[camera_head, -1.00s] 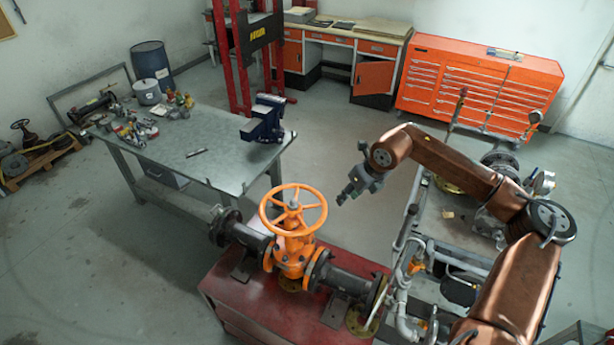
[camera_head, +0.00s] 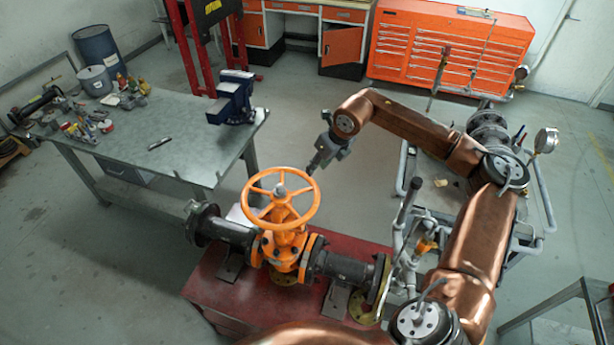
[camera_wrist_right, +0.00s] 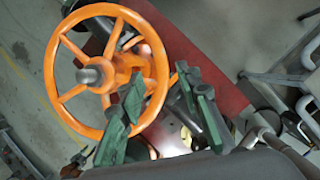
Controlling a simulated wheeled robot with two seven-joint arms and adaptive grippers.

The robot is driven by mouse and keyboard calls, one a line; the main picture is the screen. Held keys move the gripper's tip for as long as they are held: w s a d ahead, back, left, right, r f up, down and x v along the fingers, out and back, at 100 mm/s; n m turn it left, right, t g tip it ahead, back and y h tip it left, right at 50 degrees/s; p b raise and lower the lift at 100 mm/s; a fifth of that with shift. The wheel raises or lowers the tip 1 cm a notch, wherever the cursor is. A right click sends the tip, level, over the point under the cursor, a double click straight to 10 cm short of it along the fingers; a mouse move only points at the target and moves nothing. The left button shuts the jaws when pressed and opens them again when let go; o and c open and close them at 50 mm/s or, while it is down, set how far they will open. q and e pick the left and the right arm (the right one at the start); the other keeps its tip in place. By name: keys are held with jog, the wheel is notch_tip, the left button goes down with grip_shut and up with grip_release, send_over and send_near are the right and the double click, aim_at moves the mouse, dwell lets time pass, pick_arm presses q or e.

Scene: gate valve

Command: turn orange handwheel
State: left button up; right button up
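The orange handwheel (camera_head: 281,199) sits on top of an orange gate valve body (camera_head: 284,247) in a dark pipe, in the head view. It lies roughly level with several spokes and a grey stem at its centre. My right gripper (camera_head: 312,171) is just beyond the right far side of the rim, its fingers pointing down toward it. In the right wrist view the handwheel (camera_wrist_right: 101,73) fills the left side. The right gripper's two green fingers (camera_wrist_right: 160,95) are apart, with the rim's right edge showing between them. I cannot tell whether they touch it. My left gripper is out of view.
The valve stands on a red bench (camera_head: 218,283). A grey table (camera_head: 180,150) with a blue vise (camera_head: 234,98) is behind it at left. A pipe rig with a gauge (camera_head: 546,140) is at right. An orange tool cabinet (camera_head: 450,45) stands at the back.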

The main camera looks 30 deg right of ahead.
aim_at(309, 178)
jog(key=p+x, duration=0.2)
jog(key=x, duration=0.4)
jog(key=shift+w+a+f, duration=0.25)
jog(key=shift+f, duration=0.4)
jog(key=shift+c, duration=0.4)
jog(key=c, duration=0.5)
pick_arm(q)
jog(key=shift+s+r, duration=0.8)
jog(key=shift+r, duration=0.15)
pick_arm(e)
grip_shut()
